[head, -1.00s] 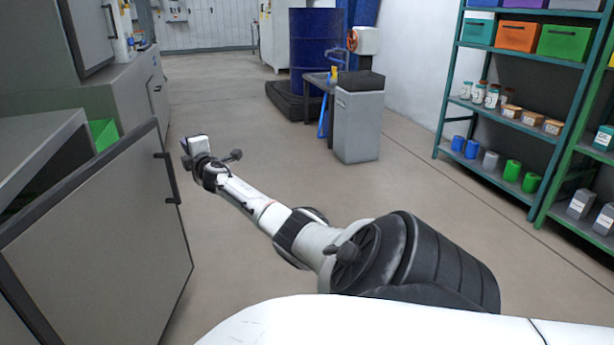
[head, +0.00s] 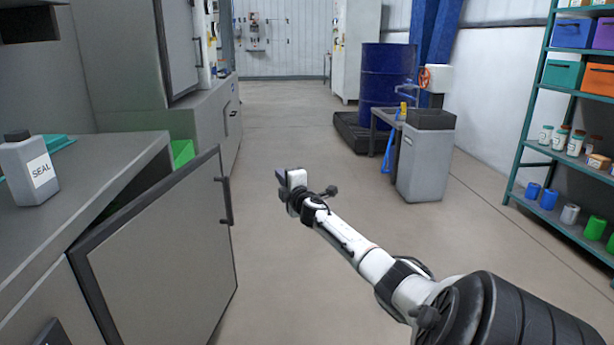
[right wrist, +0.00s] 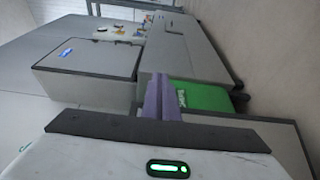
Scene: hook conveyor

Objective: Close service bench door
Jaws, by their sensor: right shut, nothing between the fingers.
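The service bench door (head: 165,255) is a grey panel with a dark frame. It stands ajar, swung out from the bench (head: 90,215). Its dark bar handle (head: 226,200) is near the upper right corner of the door. My right gripper (head: 282,178) is to the right of the handle in the head view, apart from it. Its purple fingers show in the right wrist view (right wrist: 160,98), shut and empty, in front of a green bin (right wrist: 196,97). My left gripper is not in view.
A grey bottle labelled SEAL (head: 30,172) stands on the bench top. A grey cabinet (head: 180,60) is beyond. A grey bin (head: 425,160), a blue drum (head: 386,85) and a shelf rack (head: 535,110) stand at the right. The floor between is clear.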

